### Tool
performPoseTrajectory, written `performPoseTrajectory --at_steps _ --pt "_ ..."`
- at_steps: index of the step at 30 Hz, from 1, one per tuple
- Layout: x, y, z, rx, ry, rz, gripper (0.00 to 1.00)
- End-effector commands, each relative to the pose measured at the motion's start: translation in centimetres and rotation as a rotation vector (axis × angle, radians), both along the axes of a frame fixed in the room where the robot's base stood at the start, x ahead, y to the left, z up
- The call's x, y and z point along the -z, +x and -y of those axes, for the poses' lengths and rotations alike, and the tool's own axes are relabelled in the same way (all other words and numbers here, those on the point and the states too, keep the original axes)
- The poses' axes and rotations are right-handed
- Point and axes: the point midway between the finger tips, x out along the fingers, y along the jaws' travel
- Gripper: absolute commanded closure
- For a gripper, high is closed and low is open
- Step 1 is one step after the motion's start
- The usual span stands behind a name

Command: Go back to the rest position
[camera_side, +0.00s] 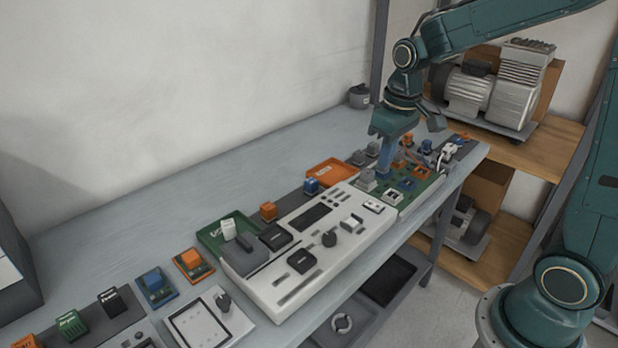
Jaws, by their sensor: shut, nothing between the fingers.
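My gripper (384,172) points down over the far right part of the workbench (180,190). Its fingers look closed, and I see nothing held in them. The tips are just above or beside the green circuit board (412,188) and small grey parts near its left edge. I cannot tell whether they touch anything. My arm reaches in from the upper right.
A white control panel (290,285) with dark knobs and slots fills the bench's middle. Orange (331,172) and green (207,236) trays lie behind it. Compressors (497,88) stand on wooden shelves at right. The bench's back left is clear.

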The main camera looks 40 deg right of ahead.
Motion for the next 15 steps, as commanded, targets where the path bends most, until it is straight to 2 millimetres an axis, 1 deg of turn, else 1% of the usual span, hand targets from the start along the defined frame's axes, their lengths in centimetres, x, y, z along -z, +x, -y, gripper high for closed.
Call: performPoseTrajectory --at_steps 1,6,15 --pt "-0.9 -0.8 -0.5 -0.002 -0.002 0.021 1.0" --pt "-3.2 -3.4 -1.7 -0.002 -0.006 0.077 1.0" --pt "-6.1 -8.1 -3.7 -0.002 -0.007 0.178 1.0"
